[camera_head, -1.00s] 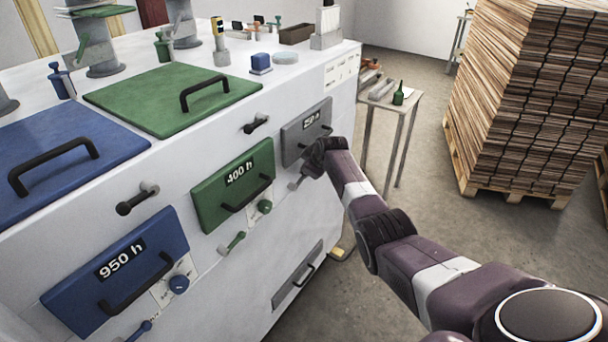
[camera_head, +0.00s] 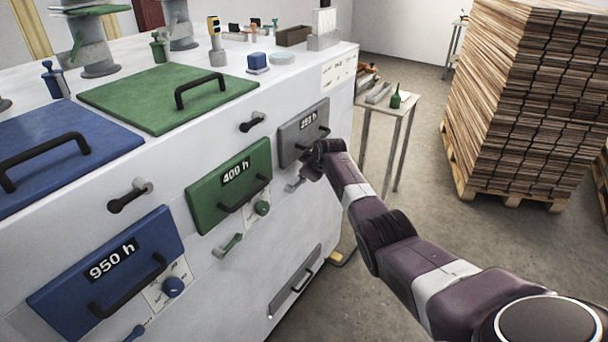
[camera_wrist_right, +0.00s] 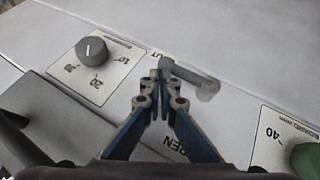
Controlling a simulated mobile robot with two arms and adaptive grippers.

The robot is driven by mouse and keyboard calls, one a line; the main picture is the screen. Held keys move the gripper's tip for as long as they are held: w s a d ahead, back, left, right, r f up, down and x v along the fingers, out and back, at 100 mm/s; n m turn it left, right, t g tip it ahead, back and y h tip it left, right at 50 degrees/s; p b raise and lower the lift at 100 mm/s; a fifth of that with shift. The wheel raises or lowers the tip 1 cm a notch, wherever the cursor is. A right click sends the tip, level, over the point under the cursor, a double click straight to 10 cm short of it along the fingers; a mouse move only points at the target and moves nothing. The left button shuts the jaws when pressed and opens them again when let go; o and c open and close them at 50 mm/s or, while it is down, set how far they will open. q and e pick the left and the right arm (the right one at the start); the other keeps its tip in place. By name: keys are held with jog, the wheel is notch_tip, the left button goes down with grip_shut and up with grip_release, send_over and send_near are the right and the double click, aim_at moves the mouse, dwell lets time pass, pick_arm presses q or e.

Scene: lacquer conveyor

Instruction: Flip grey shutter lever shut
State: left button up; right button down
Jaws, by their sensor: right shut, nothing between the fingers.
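The grey shutter lever (camera_wrist_right: 188,77) shows in the right wrist view on the white machine front. Its handle runs from the pivot at right to an end at upper left, beside partly covered letters "UT". The word "OPEN" is printed lower down. In the head view the lever (camera_head: 293,187) is a small grey shape below the grey 250-ish h door (camera_head: 291,136), beside my right gripper, whose fingertips are hard to make out. My left gripper is out of view.
A grey dial (camera_wrist_right: 91,51) and a green knob (camera_wrist_right: 306,158) flank the lever. A green 400 h door (camera_head: 205,205) and blue 950 h door (camera_head: 75,280) are to the left. A small table (camera_head: 403,104) and wood stack (camera_head: 520,100) stand at right.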

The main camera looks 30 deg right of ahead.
jog(key=v, duration=1.2)
dwell(0.3)
jog(key=shift+f, duration=0.15)
dwell(0.4)
jog(key=s+a+f+m+g, duration=0.1)
jog(key=s+a+f, duration=0.15)
jog(key=f, duration=0.85)
jog(key=s+a+f+g, duration=0.1)
jog(key=s+f, duration=0.3)
jog(key=f, duration=0.7)
jog(key=s+a+f+m+g, duration=0.1)
jog(key=s+a+f, duration=0.2)
jog(key=s+f, duration=0.55)
jog(key=s+a+f+m+g, duration=0.1)
jog(key=s+a+f, duration=0.35)
jog(key=f, duration=0.75)
jog(key=s+a+f+g, duration=0.1)
jog(key=s+a+f, duration=0.3)
jog(key=s, duration=1)
jog(key=s+a+f+g+y, duration=0.1)
jog(key=s+a+f, duration=0.3)
jog(key=s, duration=1)
jog(key=s+a+f+g, duration=0.1)
jog(key=s+a+f, duration=0.3)
jog(key=s+f, duration=0.5)
jog(key=s+b, duration=0.1)
jog(key=s, duration=0.4)
jog(key=shift+a+f+m+y, duration=0.15)
jog(key=shift+a+m+y, duration=0.2)
jog(key=shift+m+y, duration=0.05)
